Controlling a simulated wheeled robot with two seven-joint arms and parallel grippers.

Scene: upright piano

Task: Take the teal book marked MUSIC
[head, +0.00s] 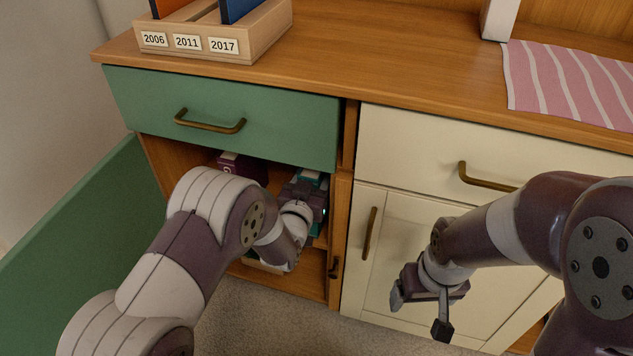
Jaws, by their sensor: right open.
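Inside the open cabinet, a teal thing (309,175) shows in part behind my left gripper, likely the teal book. No MUSIC marking can be read on it. My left gripper (308,198) is inside the cabinet opening, at the teal thing. My own arm hides much of the gripper and its fingers, so I cannot tell whether it is touching or gripping. My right gripper (420,314) is open and empty, in front of the cream cabinet door.
A green door (75,235) stands open at the left. A green drawer (225,118) is shut above the opening. A dark purple object (243,166) stands inside. A cream door (400,235) is shut. A wooden holder (262,40) and a striped cloth (570,85) lie on top.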

